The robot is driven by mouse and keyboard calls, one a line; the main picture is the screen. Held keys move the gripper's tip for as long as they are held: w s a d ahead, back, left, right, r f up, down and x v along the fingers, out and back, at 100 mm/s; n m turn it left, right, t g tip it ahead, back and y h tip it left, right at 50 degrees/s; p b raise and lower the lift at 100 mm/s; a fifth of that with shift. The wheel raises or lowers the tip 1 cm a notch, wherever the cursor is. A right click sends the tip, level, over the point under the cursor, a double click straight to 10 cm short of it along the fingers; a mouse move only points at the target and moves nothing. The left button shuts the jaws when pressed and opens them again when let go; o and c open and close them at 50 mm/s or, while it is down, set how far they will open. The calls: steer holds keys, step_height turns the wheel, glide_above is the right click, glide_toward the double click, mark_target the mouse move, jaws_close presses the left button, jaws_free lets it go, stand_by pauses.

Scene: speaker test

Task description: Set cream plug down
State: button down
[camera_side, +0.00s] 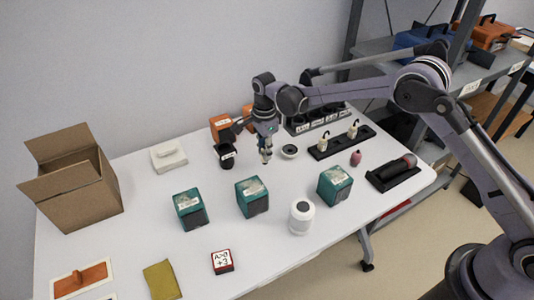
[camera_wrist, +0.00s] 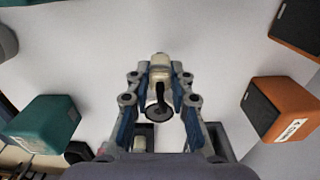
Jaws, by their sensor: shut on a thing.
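My gripper (camera_side: 265,154) is over the back middle of the white table, pointing down. In the wrist view my gripper (camera_wrist: 160,92) is shut on a cream plug (camera_wrist: 160,70), which has a black loop-like part and a dark round end. In the side view the held plug is small and mostly hidden by the fingers; I cannot tell whether it touches the table. Two more cream plugs, one left (camera_side: 322,144) and one right (camera_side: 352,131), stand upright in a black rack (camera_side: 340,143) to the right of my gripper.
Teal speakers (camera_side: 253,196) stand in front of my gripper, with a white cylinder (camera_side: 301,217) near them. A cardboard box (camera_side: 75,180) stands far left.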

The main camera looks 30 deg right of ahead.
steer(key=shift+f, duration=0.6)
steer(key=c, duration=1.2)
jaws_free()
steer(key=shift+f, duration=0.1)
